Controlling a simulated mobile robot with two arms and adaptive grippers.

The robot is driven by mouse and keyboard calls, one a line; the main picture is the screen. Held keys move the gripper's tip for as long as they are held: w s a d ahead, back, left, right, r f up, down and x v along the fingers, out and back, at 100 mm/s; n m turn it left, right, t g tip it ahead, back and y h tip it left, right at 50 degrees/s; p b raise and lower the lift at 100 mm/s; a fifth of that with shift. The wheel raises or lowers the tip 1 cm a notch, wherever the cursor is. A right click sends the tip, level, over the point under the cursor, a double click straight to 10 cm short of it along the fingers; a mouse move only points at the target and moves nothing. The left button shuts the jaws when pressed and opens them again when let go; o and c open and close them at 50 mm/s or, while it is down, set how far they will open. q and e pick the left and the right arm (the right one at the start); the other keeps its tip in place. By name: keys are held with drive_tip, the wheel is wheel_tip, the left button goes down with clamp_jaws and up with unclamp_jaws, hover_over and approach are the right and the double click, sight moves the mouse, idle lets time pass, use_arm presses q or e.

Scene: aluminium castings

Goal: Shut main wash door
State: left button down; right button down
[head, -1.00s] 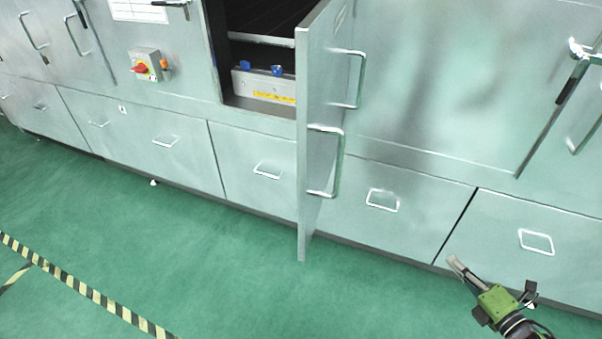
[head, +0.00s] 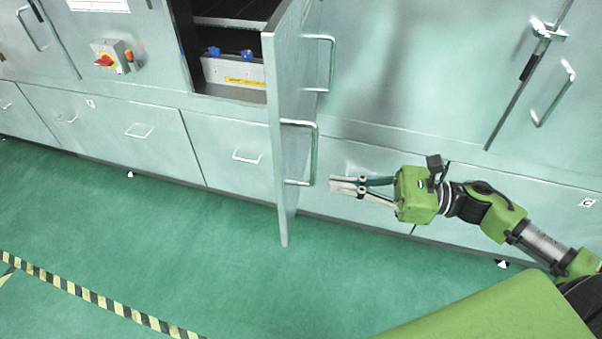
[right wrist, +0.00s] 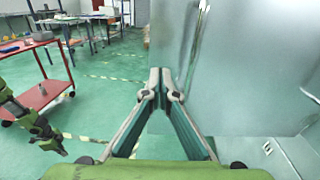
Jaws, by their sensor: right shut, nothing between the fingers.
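The main wash door (head: 283,150) stands open in the head view, swung out from the grey cabinet, its edge facing me. Two bar handles are on its right face, a lower one (head: 315,153) and an upper one (head: 332,62). Left of it the opening (head: 232,45) shows a dark inside. My right gripper (head: 335,186) is shut and empty, just right of the door near the lower end of the lower handle; whether it touches cannot be told. In the right wrist view its fingertips (right wrist: 160,75) meet, with the grey door surface beyond and to the right.
Drawers with handles (head: 247,157) run along the cabinet base. The green floor in front is clear, with striped tape (head: 90,295). A red cart (right wrist: 38,97) shows in the right wrist view.

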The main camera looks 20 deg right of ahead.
sight(287, 177)
drive_tip(key=p+x, duration=0.3)
drive_tip(key=x, duration=0.4)
drive_tip(key=shift+r, duration=0.2)
drive_tip(key=shift+w+a+f, duration=0.15)
drive_tip(key=shift+w+a, duration=0.05)
drive_tip(key=shift+a, duration=0.2)
